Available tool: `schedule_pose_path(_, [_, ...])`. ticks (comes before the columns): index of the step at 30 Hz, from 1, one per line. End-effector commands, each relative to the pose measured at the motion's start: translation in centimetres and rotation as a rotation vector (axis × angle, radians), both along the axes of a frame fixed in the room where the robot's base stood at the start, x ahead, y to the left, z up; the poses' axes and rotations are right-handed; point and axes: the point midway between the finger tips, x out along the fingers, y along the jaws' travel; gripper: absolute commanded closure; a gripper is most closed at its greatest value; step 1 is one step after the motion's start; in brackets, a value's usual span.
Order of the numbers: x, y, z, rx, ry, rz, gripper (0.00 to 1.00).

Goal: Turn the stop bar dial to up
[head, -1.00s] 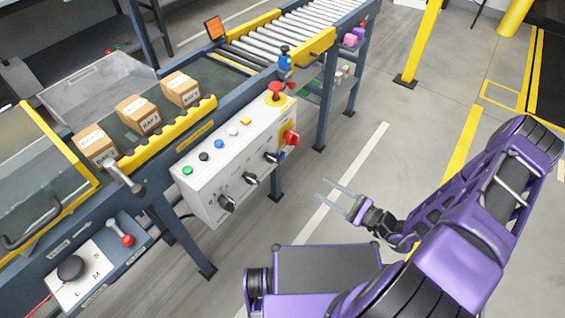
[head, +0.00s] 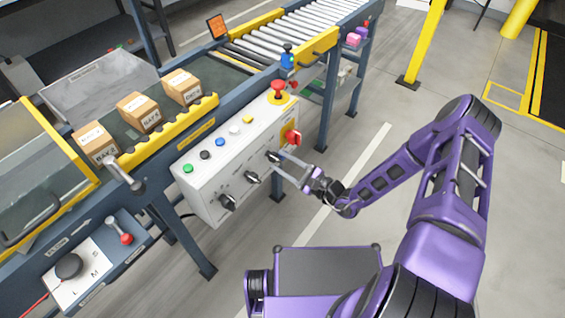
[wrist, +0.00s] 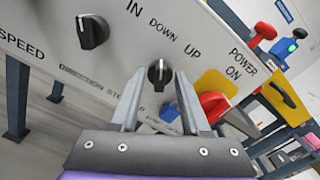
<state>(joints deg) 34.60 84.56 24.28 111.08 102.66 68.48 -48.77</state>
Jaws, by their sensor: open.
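The stop bar dial (wrist: 159,75) is a black knob on the white control panel (wrist: 115,60), between the direction dial (wrist: 92,31) and the red power switch (wrist: 214,105). Its white mark points up in the wrist view, towards the printed DOWN; UP is printed to the right. In the head view the dial (head: 272,157) is the last black knob before the power switch (head: 291,137). My gripper (wrist: 160,90) is open, its fingertips either side of the dial. I cannot tell whether they touch it. In the head view my gripper (head: 283,166) reaches the panel front.
The speed dial (head: 228,203) and direction dial (head: 252,177) are to the left. A red emergency button (head: 278,88) and several coloured buttons sit on the panel top. The conveyor with boxes (head: 138,111) is behind. Open floor lies to the right.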

Motion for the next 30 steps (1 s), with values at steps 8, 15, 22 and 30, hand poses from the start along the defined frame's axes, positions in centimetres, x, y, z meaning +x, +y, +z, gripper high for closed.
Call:
schedule_pose_path(8, [0.07,0.07,0.0,0.0,0.0,0.0,0.57])
schedule_pose_path(15, [0.06,0.05,0.01,0.0,0.0,0.0,1.0])
schedule_pose_path(22, [0.05,0.04,0.02,0.003,0.004,0.0,1.0])
schedule_pose_path(30, [0.08,0.03,0.08,0.054,0.069,0.0,1.0])
